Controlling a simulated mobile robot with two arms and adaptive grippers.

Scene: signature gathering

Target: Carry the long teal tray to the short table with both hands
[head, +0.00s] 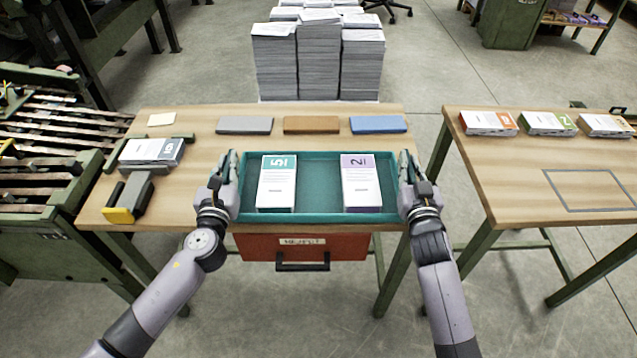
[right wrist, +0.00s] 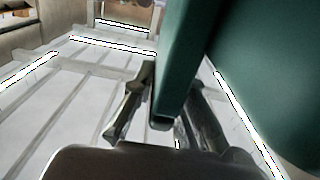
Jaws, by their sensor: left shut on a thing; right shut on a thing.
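The long teal tray (head: 318,170) is at the front edge of the left wooden table in the head view. Two booklet stacks are in it: one with a teal label (head: 277,185) at left and one with a purple label (head: 362,183) at right. My left gripper (head: 229,172) is shut on the tray's left end. My right gripper (head: 408,172) is shut on its right end. In the right wrist view, the right fingers (right wrist: 165,105) straddle the teal tray wall (right wrist: 185,70). I cannot tell whether the tray touches the tabletop. The shorter table (head: 540,170) is at the right.
A floor gap separates the tables. Grey (head: 245,125), brown (head: 311,125) and blue (head: 378,124) blocks lie behind the tray. A red drawer (head: 303,247) hangs below.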

